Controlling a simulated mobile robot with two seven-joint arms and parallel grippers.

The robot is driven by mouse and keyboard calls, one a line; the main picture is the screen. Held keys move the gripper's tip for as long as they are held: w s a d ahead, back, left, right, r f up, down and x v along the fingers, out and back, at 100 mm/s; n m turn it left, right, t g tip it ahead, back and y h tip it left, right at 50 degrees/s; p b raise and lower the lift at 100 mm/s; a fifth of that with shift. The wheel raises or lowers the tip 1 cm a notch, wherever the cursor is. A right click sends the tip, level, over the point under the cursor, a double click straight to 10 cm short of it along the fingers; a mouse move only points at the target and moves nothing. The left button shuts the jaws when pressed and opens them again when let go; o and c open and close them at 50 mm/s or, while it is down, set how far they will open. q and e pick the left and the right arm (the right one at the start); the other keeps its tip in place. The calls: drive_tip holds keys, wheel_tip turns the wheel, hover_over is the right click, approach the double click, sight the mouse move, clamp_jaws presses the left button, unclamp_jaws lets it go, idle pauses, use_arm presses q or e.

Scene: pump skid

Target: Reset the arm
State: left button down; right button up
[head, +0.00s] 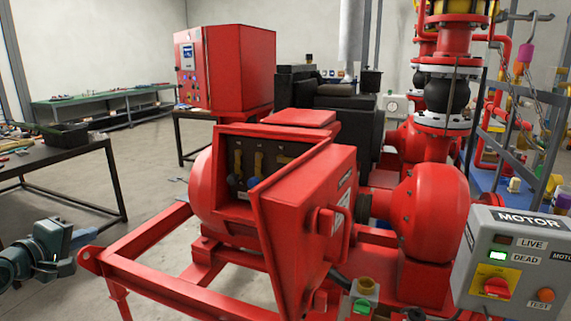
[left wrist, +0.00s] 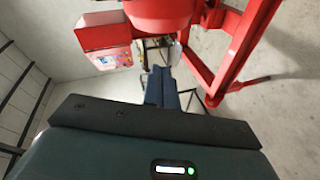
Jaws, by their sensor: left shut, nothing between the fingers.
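My left gripper (head: 86,237) is at the lower left of the head view, at the end of my teal arm, left of the red skid frame. It points right, and its fingers are shut with nothing between them. In the left wrist view the closed blue-grey fingers (left wrist: 160,84) show past the dark wrist edge, with open space around them. It appears to touch nothing. My right gripper is in neither view.
The red skid frame (head: 165,290) is close right of my left gripper. Its terminal box door (head: 312,205) stands open. A grey motor control box (head: 515,262) is at the right. A dark workbench (head: 62,157) stands behind my gripper. Floor between is clear.

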use_arm(q)
drive_tip(key=s+d+f+m+g, duration=0.1)
drive_tip(key=s+d+f+m, duration=0.1)
drive_tip(key=s+f+m, duration=0.3)
drive_tip(key=s+d+f+m+g, duration=0.1)
drive_tip(key=s+d+f+m, duration=0.15)
drive_tip(key=f, duration=0.55)
drive_tip(key=s+d+f+m+g, duration=0.2)
drive_tip(key=s+f+m, duration=0.1)
drive_tip(key=f+m, duration=0.25)
drive_tip(key=s+d+f+m+g, duration=0.1)
drive_tip(key=s+d+f+m, duration=0.25)
drive_tip(key=s, duration=0.25)
drive_tip(key=s+d+f+m+g+h, duration=0.1)
drive_tip(key=s+d+f+m, duration=0.25)
drive_tip(key=s+m, duration=0.2)
drive_tip(key=s+d+f+m, duration=0.2)
drive_tip(key=s+f+m, duration=0.15)
drive_tip(key=s, duration=0.35)
drive_tip(key=w+d+r+n+t+p, duration=0.1)
drive_tip(key=w+d+n+p, duration=0.1)
drive_tip(key=d+n, duration=0.7)
drive_tip(key=d, duration=0.5)
drive_tip(key=shift+r+t, duration=0.3)
drive_tip(key=shift+t, duration=0.1)
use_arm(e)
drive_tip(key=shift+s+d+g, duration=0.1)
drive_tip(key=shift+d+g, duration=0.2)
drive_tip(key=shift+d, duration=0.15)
